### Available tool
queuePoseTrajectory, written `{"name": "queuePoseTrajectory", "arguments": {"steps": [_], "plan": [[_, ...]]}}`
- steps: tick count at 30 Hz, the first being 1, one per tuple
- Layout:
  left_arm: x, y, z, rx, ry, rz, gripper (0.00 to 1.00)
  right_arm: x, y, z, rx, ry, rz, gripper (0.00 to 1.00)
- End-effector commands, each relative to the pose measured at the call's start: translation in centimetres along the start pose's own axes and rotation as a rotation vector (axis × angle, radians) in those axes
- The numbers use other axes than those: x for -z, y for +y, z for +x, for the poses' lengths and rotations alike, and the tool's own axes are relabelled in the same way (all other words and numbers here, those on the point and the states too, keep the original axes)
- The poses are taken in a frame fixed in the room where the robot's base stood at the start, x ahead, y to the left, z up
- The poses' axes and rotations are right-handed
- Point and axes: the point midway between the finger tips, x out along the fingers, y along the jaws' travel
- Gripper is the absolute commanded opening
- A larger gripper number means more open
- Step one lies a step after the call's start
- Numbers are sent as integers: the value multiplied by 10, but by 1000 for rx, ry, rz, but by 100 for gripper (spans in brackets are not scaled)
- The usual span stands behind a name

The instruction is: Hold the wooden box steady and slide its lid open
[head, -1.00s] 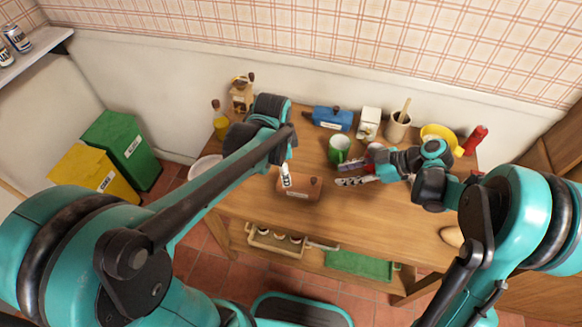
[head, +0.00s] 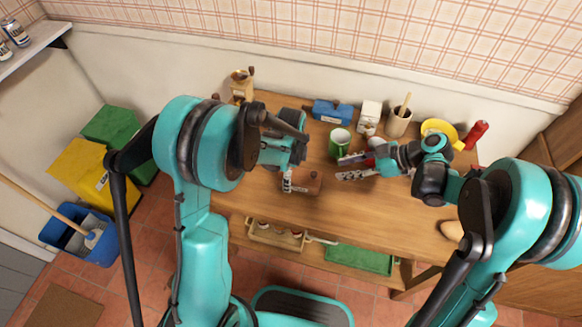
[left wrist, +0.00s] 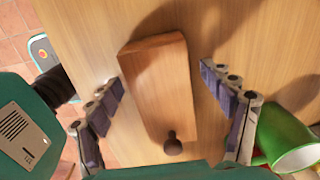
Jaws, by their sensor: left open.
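The wooden box (head: 309,184) lies on the table near its front edge, with a small dark knob at one end of its lid. In the left wrist view the box (left wrist: 158,85) lies lengthwise between my open fingers, with the knob near the bottom, and clear wood shows on both sides. The lid looks closed. My left gripper (head: 288,181) is over the box's left part, and its arm hides some of the table behind. My right gripper (head: 352,167) is open and empty, its fingers apart, to the right of the box and not touching it.
A green mug (head: 340,142) stands close behind the right gripper. A blue box (head: 333,113), a white box (head: 371,112), a utensil pot (head: 398,123) and a yellow bowl (head: 441,131) line the back. The table front right is mostly clear.

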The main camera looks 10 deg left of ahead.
Motion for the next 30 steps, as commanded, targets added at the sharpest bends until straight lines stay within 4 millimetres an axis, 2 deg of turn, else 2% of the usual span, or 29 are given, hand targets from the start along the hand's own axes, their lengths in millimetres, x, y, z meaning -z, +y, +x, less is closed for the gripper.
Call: {"name": "queuePoseTrajectory", "arguments": {"steps": [3, 11, 14, 18, 30], "plan": [[0, 0, 8, 0, 0, 0, 81, 0, 0, 0, 0, 0, 0, 34], [0, 0, 9, 0, 0, -1, 81, 0, 0, 0, 0, 0, 0, 34], [0, 0, 9, 0, 0, -1, 60, 0, 0, 0, 0, 0, 0, 34], [0, 0, 9, 0, 0, -1, 23, 0, 0, 0, 0, 0, 0, 34], [0, 0, 9, 0, 0, -1, 22, 0, 0, 0, 0, 0, 0, 34]]}}
